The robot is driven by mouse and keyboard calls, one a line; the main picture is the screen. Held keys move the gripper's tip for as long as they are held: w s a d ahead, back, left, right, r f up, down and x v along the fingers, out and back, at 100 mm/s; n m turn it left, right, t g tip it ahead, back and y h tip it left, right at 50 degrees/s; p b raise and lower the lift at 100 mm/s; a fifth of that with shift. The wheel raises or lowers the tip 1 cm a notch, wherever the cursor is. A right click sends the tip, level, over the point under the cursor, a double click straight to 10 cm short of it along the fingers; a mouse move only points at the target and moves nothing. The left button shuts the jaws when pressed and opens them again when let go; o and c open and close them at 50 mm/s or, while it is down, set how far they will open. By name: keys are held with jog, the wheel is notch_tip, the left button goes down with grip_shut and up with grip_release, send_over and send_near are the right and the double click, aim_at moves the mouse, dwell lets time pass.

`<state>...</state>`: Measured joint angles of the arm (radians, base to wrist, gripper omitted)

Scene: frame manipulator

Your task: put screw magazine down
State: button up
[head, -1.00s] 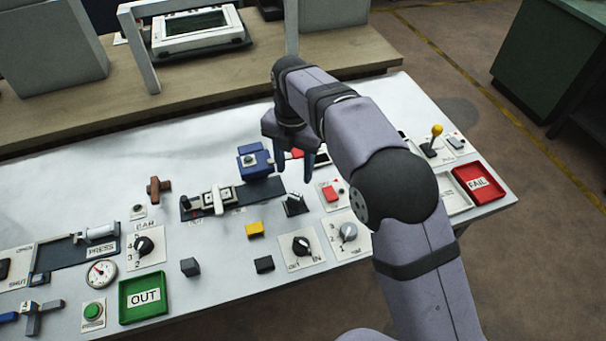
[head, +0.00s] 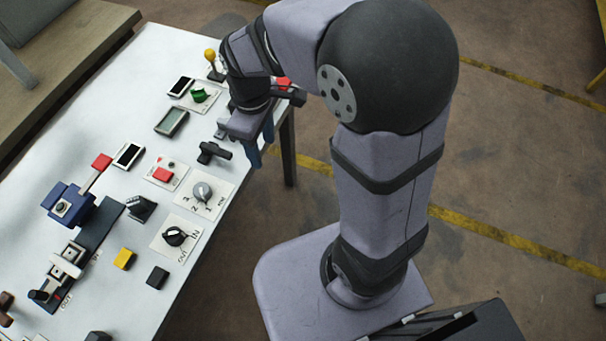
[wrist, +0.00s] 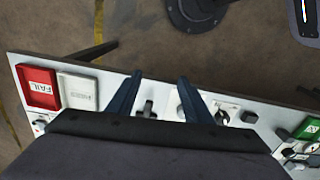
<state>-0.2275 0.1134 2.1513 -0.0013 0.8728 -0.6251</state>
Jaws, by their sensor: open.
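I cannot tell for sure which piece is the screw magazine. A black T-shaped piece (head: 214,152) lies on the white table by its right edge. In the wrist view a dark grey piece (wrist: 148,108), possibly the same one, shows between my fingers. My gripper (head: 261,145) is open with its blue fingers pointing down at the table's edge, to the right of the black piece. In the wrist view the spread fingers of my gripper (wrist: 160,78) reach to the table edge, with nothing held between the tips.
Dial panels (head: 202,195), a red switch (head: 163,174), a blue device (head: 68,203), a yellow block (head: 124,258) and a black block (head: 157,277) crowd the table. In the wrist view a red FAIL tray (wrist: 38,88) and a pale tray (wrist: 78,90) lie left. Beyond the edge is floor.

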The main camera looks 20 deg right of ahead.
jog(key=s+d+f+m, duration=0.3)
jog(key=s+d+m, duration=0.4)
jog(key=s+m, duration=0.2)
jog(key=shift+s+d+m, duration=0.2)
jog(key=shift+s+m, duration=0.15)
jog(key=shift+m, duration=0.05)
dwell(1.0)
